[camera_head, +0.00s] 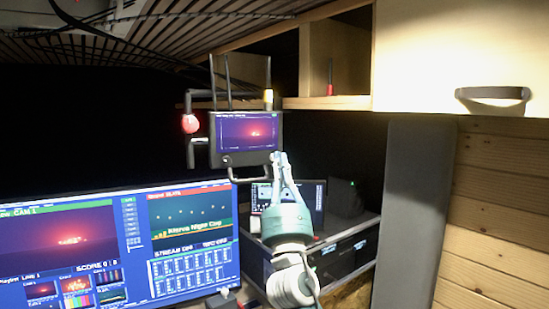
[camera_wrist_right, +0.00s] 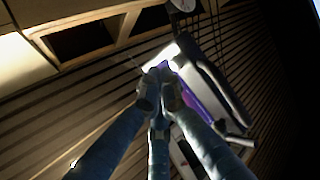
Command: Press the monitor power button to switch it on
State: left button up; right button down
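A small dark monitor (camera_head: 233,158) with upright antennas hangs below the wooden shelf in the head view. Its screen is lit and shows a red and purple picture. In the right wrist view this monitor (camera_wrist_right: 221,88) is seen at a steep angle, with a purple strip of screen. I cannot make out a power button. My right gripper (camera_head: 279,155) has its fingertips together at the monitor's lower right corner. In the wrist view the fingertips (camera_wrist_right: 160,80) overlap the monitor's edge; whether they touch is unclear. Nothing is held between them. My left gripper is not in view.
A large lit screen (camera_head: 135,255) fills the lower left. A smaller lit display (camera_head: 307,200) and a dark equipment case (camera_head: 345,255) stand behind my right arm. A red knob-like part (camera_head: 190,124) is left of the monitor. A wooden cabinet (camera_head: 430,50) is at upper right.

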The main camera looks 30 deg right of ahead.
jog(key=shift+s+a+p, duration=0.25)
jog(key=shift+s+p, duration=0.3)
jog(key=shift+s, duration=0.9)
jog(key=shift+s+a+p, duration=0.2)
jog(key=shift+s+p, duration=0.3)
jog(key=shift+s, duration=0.9)
